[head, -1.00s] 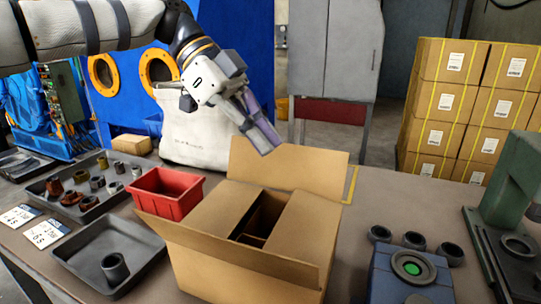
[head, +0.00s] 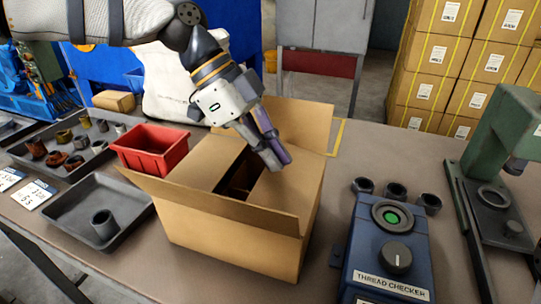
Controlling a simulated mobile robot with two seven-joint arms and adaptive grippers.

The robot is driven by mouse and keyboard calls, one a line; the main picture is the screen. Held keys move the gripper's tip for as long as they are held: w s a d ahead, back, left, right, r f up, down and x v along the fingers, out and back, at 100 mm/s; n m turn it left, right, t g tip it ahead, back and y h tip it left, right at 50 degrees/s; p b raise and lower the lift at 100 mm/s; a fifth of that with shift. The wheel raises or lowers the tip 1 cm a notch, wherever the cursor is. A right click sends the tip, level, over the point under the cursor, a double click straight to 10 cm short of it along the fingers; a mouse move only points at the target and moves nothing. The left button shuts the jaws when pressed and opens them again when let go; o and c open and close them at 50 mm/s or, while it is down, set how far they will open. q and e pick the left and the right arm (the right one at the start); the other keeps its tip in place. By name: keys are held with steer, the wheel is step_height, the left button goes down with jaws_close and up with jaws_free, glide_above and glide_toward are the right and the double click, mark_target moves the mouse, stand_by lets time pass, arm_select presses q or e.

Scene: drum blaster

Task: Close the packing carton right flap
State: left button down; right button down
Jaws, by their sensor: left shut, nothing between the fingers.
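The open-topped brown packing carton (head: 235,245) stands on the table in the middle of the view. Its right flap (head: 297,187) is folded inward and lies about level over the right part of the top. The left flap (head: 207,160) is also folded inward, with a dark gap between the two. The far flap (head: 305,122) stands up and the near flap (head: 200,199) sticks out toward me. My left gripper (head: 276,161) is shut and empty, its fingertips at the right flap's inner far part. I cannot tell whether they touch it. My right gripper is out of view.
The blue thread checker (head: 385,255) and several dark nuts (head: 395,190) are to the right. A green machine (head: 505,150) stands at the far right.

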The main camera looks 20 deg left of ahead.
arm_select(q)
steer(key=shift+f, duration=0.25)
steer(key=shift+a+f+h, duration=0.1)
steer(key=shift+f+h, duration=0.3)
steer(key=shift+h, duration=0.1)
steer(key=shift+a+f+h+b, duration=0.1)
steer(key=shift+f+h+b, duration=0.2)
steer(key=shift+h+b, duration=0.15)
steer(key=shift+a+f+h, duration=0.15)
steer(key=shift+a+h, duration=0.1)
steer(key=shift+h, duration=0.1)
steer(key=shift+a, duration=0.1)
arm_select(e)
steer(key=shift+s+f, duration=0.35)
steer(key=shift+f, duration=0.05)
